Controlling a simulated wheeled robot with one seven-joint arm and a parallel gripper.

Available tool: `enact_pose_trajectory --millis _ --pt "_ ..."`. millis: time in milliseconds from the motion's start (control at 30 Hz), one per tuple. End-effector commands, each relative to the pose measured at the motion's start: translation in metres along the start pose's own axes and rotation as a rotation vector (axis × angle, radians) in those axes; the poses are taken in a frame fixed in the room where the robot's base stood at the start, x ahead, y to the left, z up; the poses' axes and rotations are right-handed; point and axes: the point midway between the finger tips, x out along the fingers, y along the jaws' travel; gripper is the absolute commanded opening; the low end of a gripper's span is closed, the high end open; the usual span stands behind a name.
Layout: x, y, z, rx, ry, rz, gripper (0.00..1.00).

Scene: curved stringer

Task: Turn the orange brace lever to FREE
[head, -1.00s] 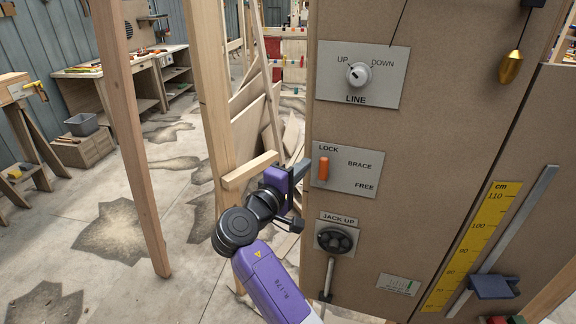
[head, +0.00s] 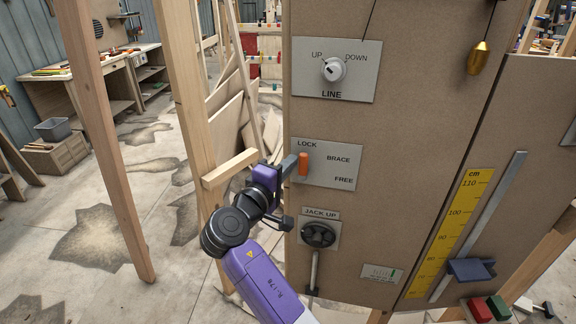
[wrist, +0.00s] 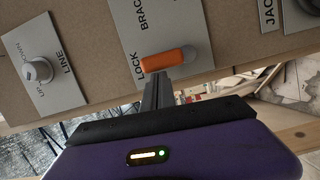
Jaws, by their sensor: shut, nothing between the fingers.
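The orange brace lever (head: 303,164) stands upright on its grey plate (head: 325,176), below the word LOCK and left of BRACE; FREE is at the plate's lower right. My gripper (head: 289,164) is shut and empty, with its fingertips just left of the lever. In the wrist view the orange lever (wrist: 164,61) lies right at the tips of my shut fingers (wrist: 160,78). I cannot tell whether they touch it.
Above the plate is the LINE knob (head: 333,69). Below is the JACK UP knob (head: 318,234) with a rod hanging under it. A wooden post (head: 186,90) with a short crosspiece (head: 230,169) stands close left of my gripper.

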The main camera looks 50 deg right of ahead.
Motion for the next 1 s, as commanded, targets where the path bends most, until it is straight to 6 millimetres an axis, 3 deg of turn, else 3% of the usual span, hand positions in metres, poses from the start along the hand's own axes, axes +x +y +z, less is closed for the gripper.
enact_pose_trajectory --millis 367,1000 --pt "0.002 0.002 0.006 0.111 -0.002 -0.028 0.0" --pt "0.009 0.008 0.037 0.674 -0.002 -0.167 0.0"
